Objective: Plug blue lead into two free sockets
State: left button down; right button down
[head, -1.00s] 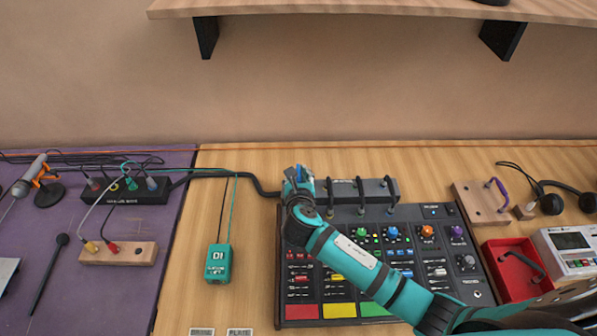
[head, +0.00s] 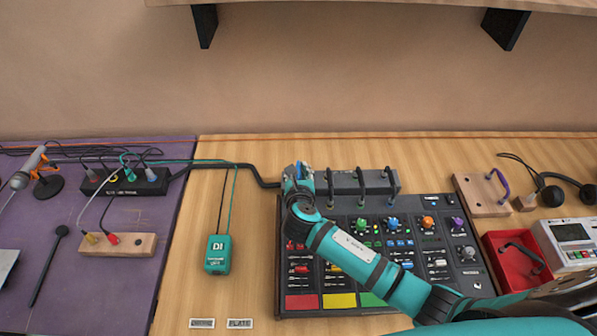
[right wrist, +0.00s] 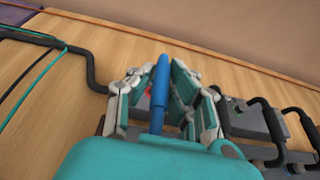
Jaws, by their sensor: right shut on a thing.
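My right gripper (head: 300,176) is shut on a blue plug (right wrist: 160,85), which shows as a slim blue rod between the fingers in the right wrist view. A small bit of blue also shows at the gripper in the head view. The gripper is over the left end of a dark grey box (head: 346,184) behind the mixer, with black loops standing on it. I cannot tell whether the plug touches the box, and the fingers hide that end. The blue lead's other end and any free sockets cannot be made out. My left gripper is not in view.
The mixer (head: 405,256) lies under my right forearm. A teal DI box (head: 218,255) stands on bare wood left of it. A black power strip (head: 124,188) with several plugs and a wooden block (head: 135,244) are on the purple cloth. A red tray (head: 492,250) is right.

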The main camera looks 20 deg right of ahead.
jog(key=shift+p, duration=0.55)
dwell(0.6)
jog(key=shift+p, duration=0.6)
dwell(0.5)
jog(key=shift+f+b, duration=0.55)
jog(key=shift+f, duration=0.45)
jog(key=shift+f, duration=0.35)
jog(key=shift+f, duration=0.2)
jog(key=c, duration=1.2)
grip_release()
